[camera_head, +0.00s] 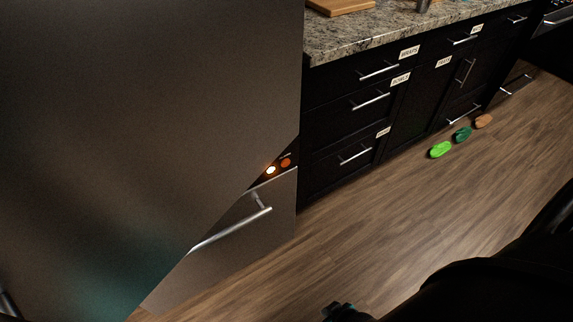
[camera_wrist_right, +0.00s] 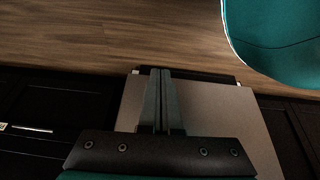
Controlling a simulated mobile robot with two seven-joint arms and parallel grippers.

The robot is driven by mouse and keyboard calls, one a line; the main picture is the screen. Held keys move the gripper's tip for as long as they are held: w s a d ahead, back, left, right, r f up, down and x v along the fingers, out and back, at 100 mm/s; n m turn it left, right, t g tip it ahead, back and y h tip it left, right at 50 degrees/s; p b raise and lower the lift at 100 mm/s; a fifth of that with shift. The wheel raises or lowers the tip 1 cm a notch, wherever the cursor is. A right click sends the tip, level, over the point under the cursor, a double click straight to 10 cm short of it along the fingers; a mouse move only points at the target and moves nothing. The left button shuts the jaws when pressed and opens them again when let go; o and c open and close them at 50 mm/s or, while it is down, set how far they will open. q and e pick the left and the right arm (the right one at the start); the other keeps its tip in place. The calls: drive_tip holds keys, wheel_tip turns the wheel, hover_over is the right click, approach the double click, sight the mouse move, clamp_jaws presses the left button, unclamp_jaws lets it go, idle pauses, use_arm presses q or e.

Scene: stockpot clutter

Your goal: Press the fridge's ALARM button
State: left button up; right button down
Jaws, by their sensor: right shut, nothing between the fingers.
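The fridge (camera_head: 150,130) is a large brushed-metal block filling the left of the head view. A small dark panel at its right edge, above a silver handle (camera_head: 232,228), carries a glowing whitish button (camera_head: 271,170) and a duller orange-red button (camera_head: 286,162). The lettering there is too small to read, so I cannot tell which is ALARM. My right gripper (camera_head: 345,312) is partly in view at the bottom, apart from the panel. In the right wrist view its fingers (camera_wrist_right: 162,100) are shut and empty, in front of a grey metal surface (camera_wrist_right: 235,115). My left gripper is not visible.
Black drawers (camera_head: 350,125) with labels and silver handles stand right of the fridge under a granite counter (camera_head: 370,35) bearing a wooden board (camera_head: 340,5). A light green (camera_head: 441,149), a dark green (camera_head: 462,134) and a tan item (camera_head: 483,121) lie on the floor. Wood floor (camera_head: 400,220) is otherwise clear.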

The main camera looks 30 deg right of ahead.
drive_tip(key=w+a+r+m+t+b, duration=0.2)
drive_tip(key=w+r+t, duration=0.25)
drive_tip(key=w, duration=0.65)
drive_tip(key=m+t+h+b, duration=0.35)
drive_tip(key=m+t, duration=0.25)
drive_tip(key=m, duration=0.2)
approach(286, 163)
wheel_tip(286, 163, down, 8)
drive_tip(key=s+a, duration=0.3)
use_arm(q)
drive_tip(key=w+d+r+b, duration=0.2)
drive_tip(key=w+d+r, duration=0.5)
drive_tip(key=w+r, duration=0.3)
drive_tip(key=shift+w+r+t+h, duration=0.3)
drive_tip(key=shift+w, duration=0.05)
use_arm(e)
drive_tip(key=d+r+m+g+h, duration=0.3)
drive_tip(key=d+r+m+h, duration=0.2)
drive_tip(key=m, duration=0.5)
drive_tip(key=shift+s+r+m+h, duration=0.25)
drive_tip(key=shift+r+m+h, duration=0.15)
drive_tip(key=shift+h, duration=0.35)
use_arm(q)
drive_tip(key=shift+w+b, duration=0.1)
drive_tip(key=shift+b, duration=0.2)
use_arm(e)
drive_tip(key=shift+w+f+g, duration=0.1)
drive_tip(key=shift+g, duration=0.15)
